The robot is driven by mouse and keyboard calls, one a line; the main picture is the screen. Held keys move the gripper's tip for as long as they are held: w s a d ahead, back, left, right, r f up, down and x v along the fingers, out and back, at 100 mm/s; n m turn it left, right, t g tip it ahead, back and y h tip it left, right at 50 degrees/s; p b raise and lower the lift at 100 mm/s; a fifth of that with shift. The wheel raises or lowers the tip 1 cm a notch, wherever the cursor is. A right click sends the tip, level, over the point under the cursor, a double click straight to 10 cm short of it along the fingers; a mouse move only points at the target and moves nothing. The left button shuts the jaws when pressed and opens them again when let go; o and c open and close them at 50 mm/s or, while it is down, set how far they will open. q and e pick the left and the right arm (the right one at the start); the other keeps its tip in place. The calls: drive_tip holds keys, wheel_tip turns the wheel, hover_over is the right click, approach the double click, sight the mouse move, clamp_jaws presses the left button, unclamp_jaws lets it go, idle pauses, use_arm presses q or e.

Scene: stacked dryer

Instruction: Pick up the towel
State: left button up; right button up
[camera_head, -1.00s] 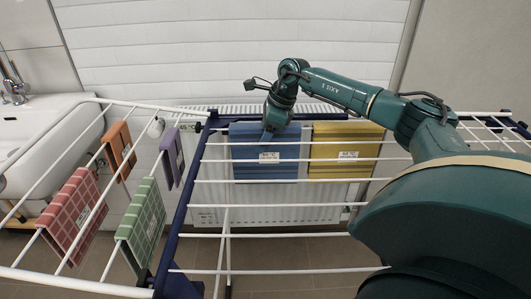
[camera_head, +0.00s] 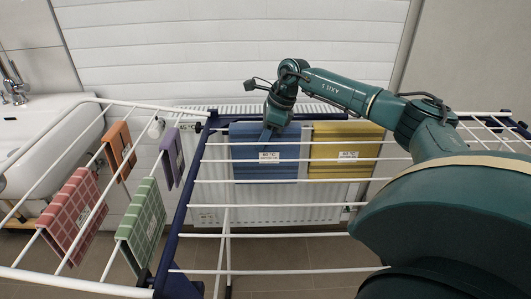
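Several towels hang over the rods of a white drying rack with dark blue frame bars. A blue towel (camera_head: 278,169) with a white label hangs at the rack's far side. My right gripper (camera_head: 266,137) points down at its upper left part and overlaps it in the picture. The fingers are small and dark, so I cannot tell whether they are open, shut or touching the cloth. A yellow towel (camera_head: 343,165) hangs just right of the blue one. Orange (camera_head: 120,150), purple (camera_head: 173,157), red checked (camera_head: 68,215) and green checked (camera_head: 142,222) towels hang on the left wing. My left gripper is not in view.
The drying rack (camera_head: 255,271) spreads across the foreground, its rods leaving narrow gaps. A white radiator (camera_head: 307,216) stands behind the hanging towels. A white basin with a tap (camera_head: 12,84) is at the left. My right arm covers the lower right.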

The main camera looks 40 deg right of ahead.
clamp_jaws()
wheel_tip(320, 180, up, 29)
drive_tip(key=p, duration=0.4)
drive_tip(key=shift+f, duration=0.35)
wheel_tip(320, 180, down, 6)
drive_tip(key=b, duration=0.2)
drive_tip(key=shift+f+b, duration=0.2)
drive_tip(key=shift+b, duration=0.15)
idle(0.5)
idle(0.4)
